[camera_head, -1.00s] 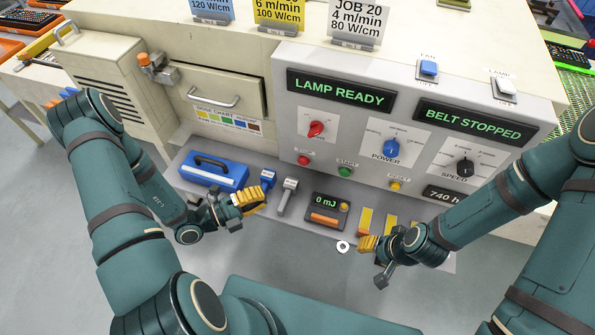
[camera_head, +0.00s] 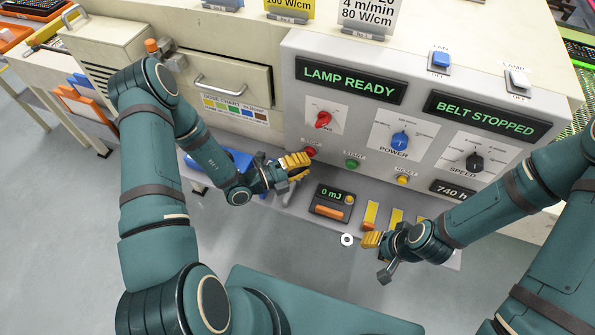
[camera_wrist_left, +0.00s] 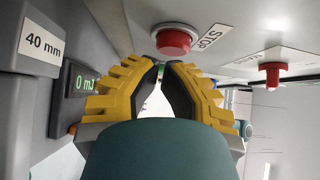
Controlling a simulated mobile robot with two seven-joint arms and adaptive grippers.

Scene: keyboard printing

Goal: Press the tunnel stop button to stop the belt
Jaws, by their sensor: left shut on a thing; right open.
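The red stop button (camera_head: 310,152) is on the lower left of the grey control panel (camera_head: 290,110). In the left wrist view the red button (camera_wrist_left: 174,41) has a STOP label (camera_wrist_left: 211,37) beside it. My left gripper (camera_head: 304,163) is shut, its yellow fingertips right at the button; in the left wrist view the fingertips (camera_wrist_left: 165,63) almost meet just below it, and nothing shows between them. I cannot tell whether they touch it. The right display (camera_head: 491,116) reads BELT STOPPED. My right gripper (camera_head: 369,240) is open and empty, low in front of the panel.
A green start button (camera_head: 352,163) and a yellow reset button (camera_head: 402,179) sit right of the stop button. A meter (camera_head: 331,203) reading 0 mJ lies on the ledge below. A blue case (camera_head: 232,160) is partly behind my left arm. A white ring (camera_head: 347,239) lies near my right gripper.

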